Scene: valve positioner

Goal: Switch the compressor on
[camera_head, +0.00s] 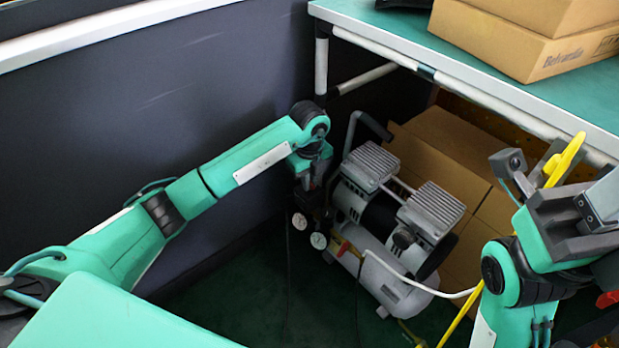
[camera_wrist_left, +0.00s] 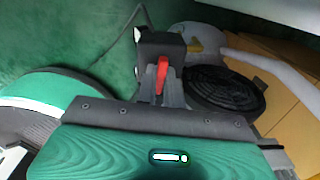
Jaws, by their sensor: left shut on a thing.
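The compressor (camera_head: 395,215) stands on the floor under the table, with a silver tank, finned grey cylinder heads and a black motor. In the left wrist view, a black switch box (camera_wrist_left: 160,47) carries a red switch knob (camera_wrist_left: 161,75). My left gripper (camera_wrist_left: 165,92) is shut on this knob; its fingertips are partly hidden. My right gripper (camera_head: 533,168) is raised at the right, beside a yellow item (camera_head: 565,158); its grip on that is unclear.
Cardboard boxes (camera_head: 440,150) stand behind the compressor, and more boxes (camera_head: 530,45) are on the green-topped table (camera_head: 390,22). A dark wall (camera_head: 150,120) is at the left. A white hose (camera_head: 385,265) and a yellow hose (camera_head: 460,315) run at the front right.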

